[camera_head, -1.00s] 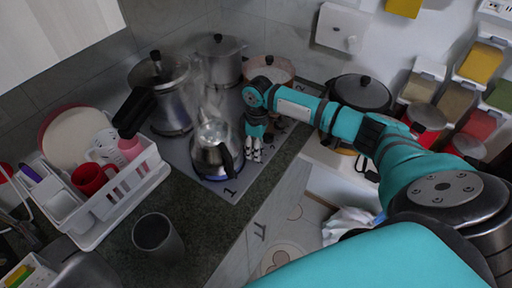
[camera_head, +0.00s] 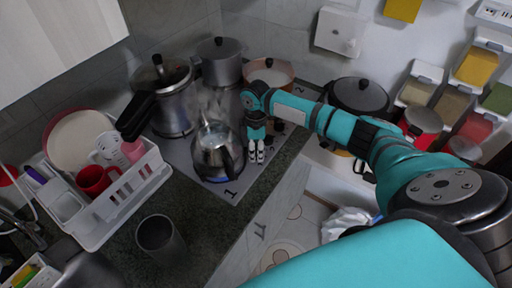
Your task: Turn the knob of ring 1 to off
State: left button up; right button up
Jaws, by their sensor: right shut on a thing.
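A steaming kettle (camera_head: 217,158) stands on ring 1 of the grey cooktop (camera_head: 232,190), beside the printed "1". A blue glow shows at its base. My right gripper (camera_head: 256,158) points down just right of the kettle, at the cooktop's right side. Its fingers are close together, shut on what seems to be the knob of ring 1; they hide the knob. Other small dark knobs (camera_head: 277,126) show partly behind the gripper. My left gripper is not in view.
A pressure cooker (camera_head: 172,108), a steel pot (camera_head: 220,68) and a copper-coloured pan (camera_head: 268,72) stand behind on the cooktop. A dish rack (camera_head: 100,215) and a dark cup (camera_head: 158,240) are at the left. The counter edge runs below right of the gripper.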

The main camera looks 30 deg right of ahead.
jog(key=n+p, duration=0.1)
jog(key=n, duration=0.4)
jog(key=shift+w+n, duration=0.1)
jog(key=shift+n, duration=0.2)
dwell(0.4)
jog(key=o, duration=1.1)
jog(key=shift+o, duration=0.2)
jog(key=shift+r, duration=0.25)
notch_tip(320, 180, up, 12)
jog(key=shift+w+f, duration=0.2)
jog(key=shift+w, duration=0.2)
jog(key=shift+s+f, duration=0.1)
